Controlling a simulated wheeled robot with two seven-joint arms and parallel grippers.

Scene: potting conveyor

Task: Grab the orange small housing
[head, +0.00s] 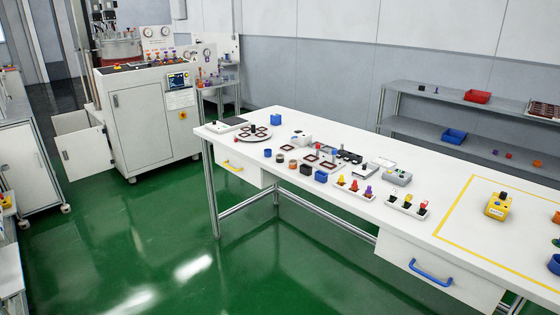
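Neither of my grippers is in view. A small orange-brown round piece (293,163) stands on the white workbench (240,170), in a row of small housings. Next to it in the row are a blue piece (268,153), a dark piece (306,169) and a larger blue piece (320,175). Another small orange piece (556,217) sits at the right picture edge, inside the yellow outline, and is partly cut off. I cannot tell from this distance which of the two orange pieces is the small housing.
A yellow device with a black knob (497,206) stands inside the yellow outline. White holders with coloured plugs (354,189) and a grey meter (397,178) stand mid-bench. A drawer with a blue handle (431,272) hangs below. Green floor (150,250) lies open at left.

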